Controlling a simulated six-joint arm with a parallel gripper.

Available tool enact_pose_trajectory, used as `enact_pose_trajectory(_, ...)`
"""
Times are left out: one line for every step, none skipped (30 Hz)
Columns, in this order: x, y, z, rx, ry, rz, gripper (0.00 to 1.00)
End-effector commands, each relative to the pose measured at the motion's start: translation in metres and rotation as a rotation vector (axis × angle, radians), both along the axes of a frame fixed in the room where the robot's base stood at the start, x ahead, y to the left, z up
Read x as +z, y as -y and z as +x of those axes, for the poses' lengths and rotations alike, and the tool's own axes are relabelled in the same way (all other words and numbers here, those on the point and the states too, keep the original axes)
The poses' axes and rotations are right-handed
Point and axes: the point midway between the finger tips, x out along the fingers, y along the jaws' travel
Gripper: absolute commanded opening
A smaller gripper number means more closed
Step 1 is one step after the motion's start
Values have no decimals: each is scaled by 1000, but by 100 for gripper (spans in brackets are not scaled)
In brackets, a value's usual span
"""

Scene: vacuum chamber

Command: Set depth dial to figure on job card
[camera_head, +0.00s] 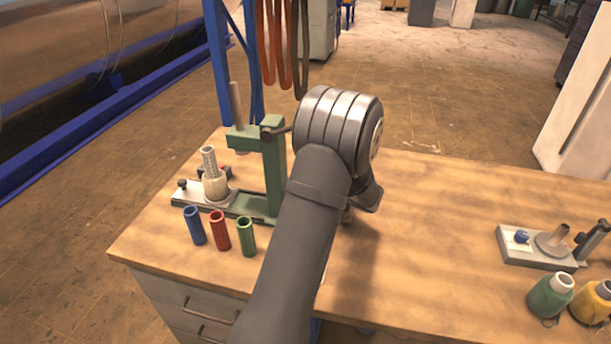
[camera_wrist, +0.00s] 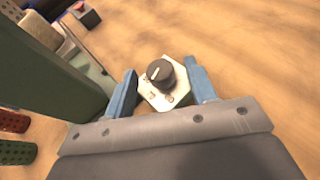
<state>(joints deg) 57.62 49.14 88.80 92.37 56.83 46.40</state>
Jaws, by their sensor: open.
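The dial (camera_wrist: 160,72) is a round black knob with a white pointer line, seen in the wrist view. It sits on a pale, many-sided plate (camera_wrist: 150,97) with dark marks too small to read. My gripper (camera_wrist: 160,66) has two blue fingers, open, one on each side of the plate and apart from the knob. In the head view my arm hides the dial and the fingers. I cannot make out a job card in either view. A green press (camera_head: 272,165) stands on the bench left of my arm; its green column (camera_wrist: 50,75) fills the left of the wrist view.
Blue (camera_head: 194,226), red (camera_head: 220,231) and green (camera_head: 246,237) tubes stand at the bench's front left. A grey fixture (camera_head: 525,248) and green (camera_head: 548,298) and yellow (camera_head: 592,302) bottles are at the right. The wooden bench (camera_head: 430,220) between is clear.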

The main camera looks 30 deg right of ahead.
Motion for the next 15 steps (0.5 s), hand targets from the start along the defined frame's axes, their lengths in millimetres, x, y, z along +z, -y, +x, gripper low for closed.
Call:
enact_pose_trajectory(4,2,-10,-2,-1,-1,51)
enact_pose_trajectory(7,2,-16,-1,-1,-1,51)
enact_pose_trajectory(10,4,-23,-1,1,0,51)
enact_pose_trajectory(12,4,-29,-1,0,0,51)
enact_pose_trajectory(14,4,-34,0,-1,0,51)
enact_pose_trajectory(18,6,-42,-1,0,0,51)
enact_pose_trajectory(20,7,-47,-1,1,-1,51)
enact_pose_trajectory(22,7,-53,0,1,-1,51)
enact_pose_trajectory(25,8,-60,0,0,0,51)
enact_pose_trajectory(28,9,-66,0,0,0,51)
enact_pose_trajectory(30,10,-71,0,1,-1,51)
enact_pose_trajectory(33,11,-79,0,1,-1,51)
enact_pose_trajectory(35,12,-84,0,1,-1,51)
enact_pose_trajectory(38,12,-89,0,1,-1,51)
enact_pose_trajectory(41,13,-97,1,1,0,51)
